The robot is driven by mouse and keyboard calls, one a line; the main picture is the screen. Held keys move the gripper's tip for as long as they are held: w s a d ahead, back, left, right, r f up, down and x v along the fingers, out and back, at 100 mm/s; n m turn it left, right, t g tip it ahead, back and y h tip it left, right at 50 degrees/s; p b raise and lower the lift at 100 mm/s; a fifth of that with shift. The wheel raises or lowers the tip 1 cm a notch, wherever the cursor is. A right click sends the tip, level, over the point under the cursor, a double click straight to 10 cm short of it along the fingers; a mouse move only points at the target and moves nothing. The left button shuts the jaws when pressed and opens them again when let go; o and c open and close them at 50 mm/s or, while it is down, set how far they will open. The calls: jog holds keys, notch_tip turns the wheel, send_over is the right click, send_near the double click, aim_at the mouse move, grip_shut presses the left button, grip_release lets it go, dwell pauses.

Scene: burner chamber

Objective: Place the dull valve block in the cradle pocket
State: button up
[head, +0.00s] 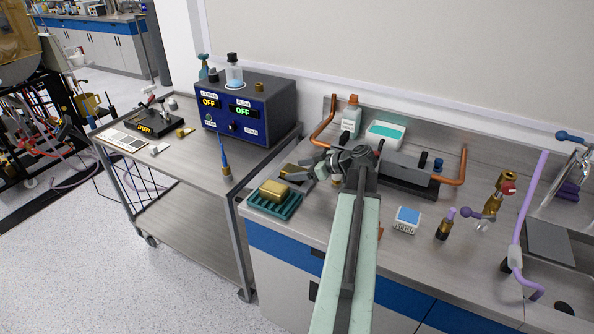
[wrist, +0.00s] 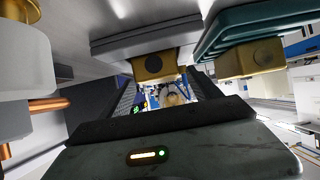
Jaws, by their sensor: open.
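A bright brass block (head: 273,190) sits on a ribbed teal tray (head: 288,211) at the counter's left end. Behind it, a duller brass block (head: 290,171) rests on a grey plate, partly hidden by my gripper (head: 317,168). In the wrist view, which is upside down, the dull block (wrist: 153,66) is on the grey plate (wrist: 140,42), in line with the gap between my open jaws (wrist: 158,95). I cannot tell whether they touch it. The bright block (wrist: 250,57) and teal tray (wrist: 257,24) are to the right there. I cannot clearly identify the cradle pocket.
A grey block on a dark base (head: 408,184) stands between copper pipes (head: 462,166) right of my gripper. A white bottle (head: 350,118), a teal-topped box (head: 385,134) and a small blue-topped box (head: 407,220) are nearby. A cart with a blue control box (head: 250,106) stands left.

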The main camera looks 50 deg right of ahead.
jog(key=p+v, duration=0.5)
jog(key=v, duration=0.6)
jog(key=shift+s, duration=0.25)
jog(key=shift+r, duration=0.1)
